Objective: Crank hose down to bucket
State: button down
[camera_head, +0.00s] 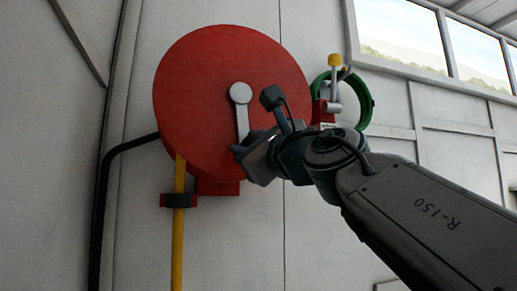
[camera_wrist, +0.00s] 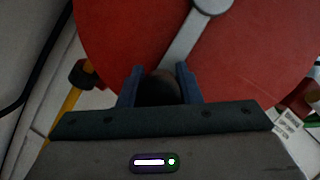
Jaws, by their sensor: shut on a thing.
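A big round red hose reel (camera_head: 205,90) is mounted on the wall in the head view, and its red face (camera_wrist: 120,35) fills much of the wrist view. A grey crank arm (camera_head: 242,115) runs from the hub down to my gripper (camera_head: 250,160). In the wrist view the jaws (camera_wrist: 160,85) are shut around a dark round crank knob (camera_wrist: 160,89) at the end of the crank arm (camera_wrist: 188,38). A yellow hose (camera_head: 178,230) hangs straight down from the reel's left side through a dark guide (camera_head: 178,200). The bucket is not in view.
A green ring-shaped wheel (camera_head: 364,100) and a yellow-topped lever (camera_head: 334,75) are on the wall right of the reel, behind my arm. A black pipe (camera_head: 103,200) runs down the wall at the left. Windows are at the upper right.

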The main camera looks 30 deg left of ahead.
jog(key=shift+w+d+r+n, duration=0.2)
jog(key=shift+d+n, duration=0.1)
jog(key=c, duration=1.1)
grip_release()
jog(key=shift+o, duration=0.2)
jog(key=shift+s+d+f+b, duration=0.15)
jog(key=shift+d+f+b, duration=0.1)
jog(key=shift+d+b, duration=0.1)
jog(key=b+v, duration=0.2)
jog(key=v, duration=1.1)
jog(key=shift+r+b, duration=0.25)
jog(key=shift+b, duration=0.15)
